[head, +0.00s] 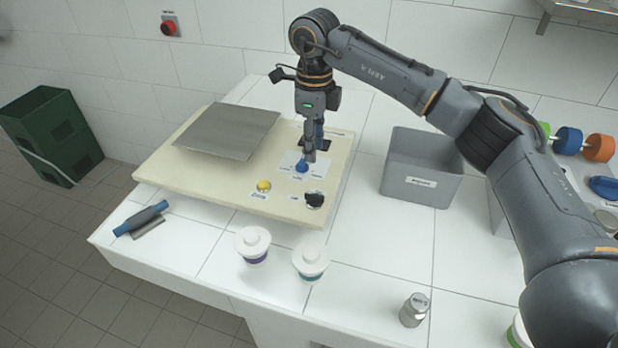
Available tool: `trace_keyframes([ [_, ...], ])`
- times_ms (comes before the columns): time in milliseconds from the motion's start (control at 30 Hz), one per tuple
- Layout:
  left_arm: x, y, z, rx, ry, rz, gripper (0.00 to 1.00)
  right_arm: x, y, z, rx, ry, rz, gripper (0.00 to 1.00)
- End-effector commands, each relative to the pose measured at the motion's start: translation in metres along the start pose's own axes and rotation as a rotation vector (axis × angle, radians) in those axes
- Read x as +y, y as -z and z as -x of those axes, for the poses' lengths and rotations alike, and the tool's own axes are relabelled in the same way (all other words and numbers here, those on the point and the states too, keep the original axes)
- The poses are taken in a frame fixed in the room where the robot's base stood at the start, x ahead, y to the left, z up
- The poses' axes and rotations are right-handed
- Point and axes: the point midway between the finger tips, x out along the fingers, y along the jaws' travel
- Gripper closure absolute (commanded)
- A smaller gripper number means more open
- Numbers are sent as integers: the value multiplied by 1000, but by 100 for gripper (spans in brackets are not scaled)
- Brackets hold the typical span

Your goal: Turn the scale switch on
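The scale is a cream board with a grey metal weighing plate (228,131) and a panel of controls. A blue knob (301,167) sits on a white label in the panel. Near the front edge are a yellow button (263,186) and a black knob (315,199), each with a small label too small to read. My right gripper (310,157) points down at the blue knob, its fingertips right beside or over it. The fingers look close together, but whether they touch or grip the knob is unclear. My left gripper is out of view.
Two white lidded cups (253,244) (311,259) stand in front of the scale. A metal weight (414,309) is at front right, a grey bin (421,165) to the right, and a blue-handled tool (141,220) at left. A red emergency button (169,27) is on the wall.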

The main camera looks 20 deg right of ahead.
Motion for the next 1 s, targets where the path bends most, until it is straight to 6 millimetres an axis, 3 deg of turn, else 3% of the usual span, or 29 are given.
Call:
trace_keyframes([
  [167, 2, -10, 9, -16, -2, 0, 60, 1, 1, -24, 3, -3, 0, 66],
  [367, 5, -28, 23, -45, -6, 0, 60, 1, 1, -67, 4, -4, -1, 66],
  [600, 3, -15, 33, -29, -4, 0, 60, 1, 1, -112, 3, -3, 0, 66],
  [767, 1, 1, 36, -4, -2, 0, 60, 0, 0, -128, 0, -2, 0, 66],
  [1000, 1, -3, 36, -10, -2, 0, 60, 0, 0, -134, 0, 1, 1, 66],
])
